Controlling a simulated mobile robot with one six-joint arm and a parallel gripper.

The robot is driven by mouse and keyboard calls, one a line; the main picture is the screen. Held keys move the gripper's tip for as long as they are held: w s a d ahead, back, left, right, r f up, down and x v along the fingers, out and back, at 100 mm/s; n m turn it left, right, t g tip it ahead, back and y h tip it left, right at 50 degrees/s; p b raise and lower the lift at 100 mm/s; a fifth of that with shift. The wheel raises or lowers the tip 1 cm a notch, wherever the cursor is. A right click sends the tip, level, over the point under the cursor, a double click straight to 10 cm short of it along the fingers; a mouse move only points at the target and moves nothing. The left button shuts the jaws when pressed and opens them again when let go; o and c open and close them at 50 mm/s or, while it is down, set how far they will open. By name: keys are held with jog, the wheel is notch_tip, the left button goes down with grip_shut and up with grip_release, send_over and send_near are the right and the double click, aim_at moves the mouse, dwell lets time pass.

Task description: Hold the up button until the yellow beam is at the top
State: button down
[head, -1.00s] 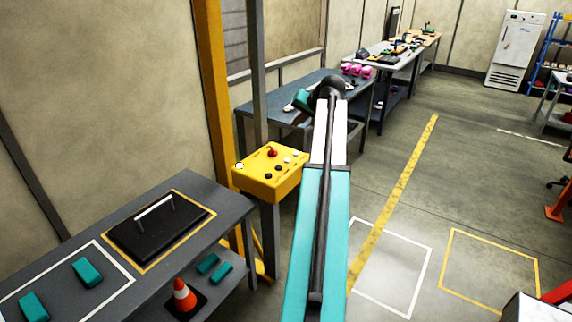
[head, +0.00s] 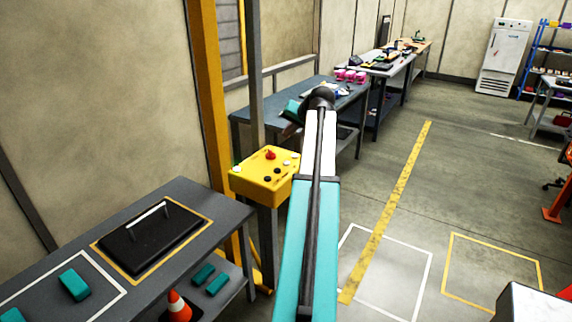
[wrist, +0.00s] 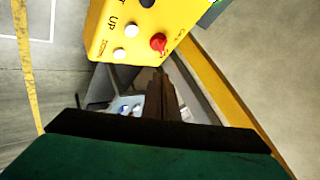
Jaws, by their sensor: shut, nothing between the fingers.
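The yellow control box (head: 262,183) stands on a grey post left of my arm in the head view. It carries a red knob (head: 270,155), white buttons and black buttons. In the wrist view the box (wrist: 103,40) fills the top, with the red knob (wrist: 158,42), two white buttons and the word UP beside them. I cannot tell which white button UP marks. My gripper (wrist: 161,76) is shut and empty, its fingertips below the box face in the picture, apparently apart from the buttons. In the head view my arm partly hides it. I cannot identify the yellow beam; a yellow upright (head: 207,100) stands behind the box.
A grey bench (head: 190,195) with a black handled plate (head: 150,240) and teal blocks is at the lower left. An orange cone (head: 178,305) is beneath it. A blue-grey table (head: 300,95) stands behind my gripper. Open floor lies to the right.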

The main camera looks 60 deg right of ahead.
aim_at(288, 163)
jog(key=shift+s+d+f+b, duration=0.1)
jog(key=shift+f+b, duration=2.1)
jog(key=shift+f, duration=2.15)
